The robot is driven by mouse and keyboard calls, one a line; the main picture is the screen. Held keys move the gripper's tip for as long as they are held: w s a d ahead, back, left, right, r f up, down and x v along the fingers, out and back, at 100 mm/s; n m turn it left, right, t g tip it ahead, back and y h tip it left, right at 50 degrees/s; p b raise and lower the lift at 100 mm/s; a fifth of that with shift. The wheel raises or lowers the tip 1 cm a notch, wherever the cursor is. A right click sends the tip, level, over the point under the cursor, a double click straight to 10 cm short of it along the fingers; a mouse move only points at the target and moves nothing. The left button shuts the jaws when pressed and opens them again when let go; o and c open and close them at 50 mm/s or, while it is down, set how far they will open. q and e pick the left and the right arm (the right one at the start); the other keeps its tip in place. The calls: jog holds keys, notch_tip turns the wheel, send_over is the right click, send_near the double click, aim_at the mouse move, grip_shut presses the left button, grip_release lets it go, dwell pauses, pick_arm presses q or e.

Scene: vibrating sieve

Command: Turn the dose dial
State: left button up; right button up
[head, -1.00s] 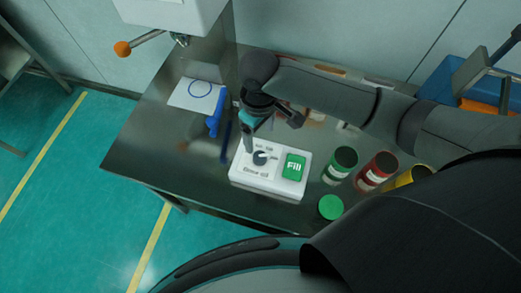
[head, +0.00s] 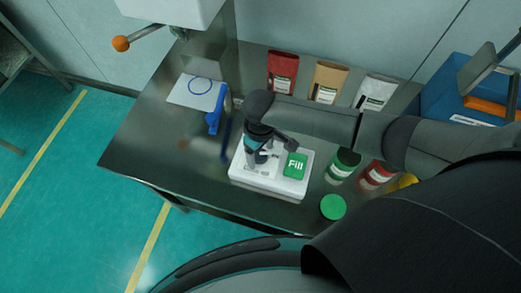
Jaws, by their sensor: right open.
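The white dose box (head: 280,187) stands near the front edge of the steel table, with a green Fill button (head: 295,166) on its right half. My right gripper (head: 262,160) is open and reaches down over the box's left half, where the dose dial is. The gripper's body and fingers largely hide the dial, so I cannot tell whether the fingers touch it or which way it points. My left gripper is not in view.
Green (head: 344,163) and red (head: 376,177) jars and a green lid (head: 333,207) stand right of the box. Red (head: 283,72), tan (head: 328,80) and white (head: 375,92) bags are at the back. A blue tool (head: 216,112) lies left.

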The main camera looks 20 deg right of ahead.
grip_shut()
dwell(0.5)
jog(key=shift+r, duration=0.1)
jog(key=n+p, duration=0.2)
jog(key=n, duration=0.1)
jog(key=n+p, duration=0.2)
jog(key=n, duration=0.2)
jog(key=shift+n, duration=0.3)
jog(key=n, duration=0.4)
jog(key=shift+n+p, duration=0.3)
jog(key=n, duration=0.5)
jog(key=shift+a+n, duration=0.1)
jog(key=shift+n, duration=0.3)
